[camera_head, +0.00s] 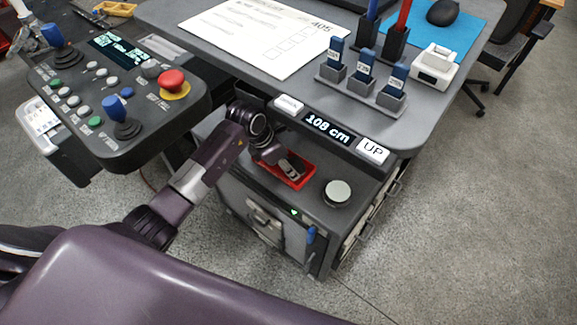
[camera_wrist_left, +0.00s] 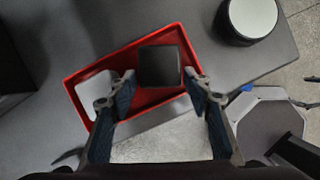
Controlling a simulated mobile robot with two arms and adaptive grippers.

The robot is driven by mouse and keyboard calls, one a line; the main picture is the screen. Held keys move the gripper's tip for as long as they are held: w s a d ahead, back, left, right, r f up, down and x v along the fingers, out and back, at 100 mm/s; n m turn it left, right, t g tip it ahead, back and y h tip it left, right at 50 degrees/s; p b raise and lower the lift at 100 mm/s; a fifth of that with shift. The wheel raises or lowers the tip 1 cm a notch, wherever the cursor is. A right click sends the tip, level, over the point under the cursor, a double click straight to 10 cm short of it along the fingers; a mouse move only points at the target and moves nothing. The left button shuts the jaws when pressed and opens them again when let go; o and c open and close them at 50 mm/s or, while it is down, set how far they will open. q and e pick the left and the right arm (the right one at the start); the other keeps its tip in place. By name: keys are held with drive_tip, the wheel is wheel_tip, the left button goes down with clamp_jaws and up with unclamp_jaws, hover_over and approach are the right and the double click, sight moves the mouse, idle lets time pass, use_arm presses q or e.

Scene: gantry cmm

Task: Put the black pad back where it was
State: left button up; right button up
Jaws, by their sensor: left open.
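The black pad (camera_wrist_left: 160,65) is a dark, rounded square block in the red tray (camera_wrist_left: 120,50), seen in the left wrist view. My left gripper (camera_wrist_left: 159,78) is open, with one fingertip on each side of the pad's near part and gaps between. I cannot tell the height between fingertips and pad. In the head view my left gripper (camera_head: 294,170) is over the red tray (camera_head: 296,187) on the cabinet top, and the pad cannot be made out there. My right gripper is not in view.
A light grey pad (camera_wrist_left: 97,86) lies in the tray's left part. A round pale-topped puck (camera_head: 338,192) stands right of the tray. The desk edge with its height display (camera_head: 330,128) overhangs behind. A control panel (camera_head: 115,85) is at left.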

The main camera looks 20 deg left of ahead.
use_arm(q)
drive_tip(key=shift+v, duration=3.15)
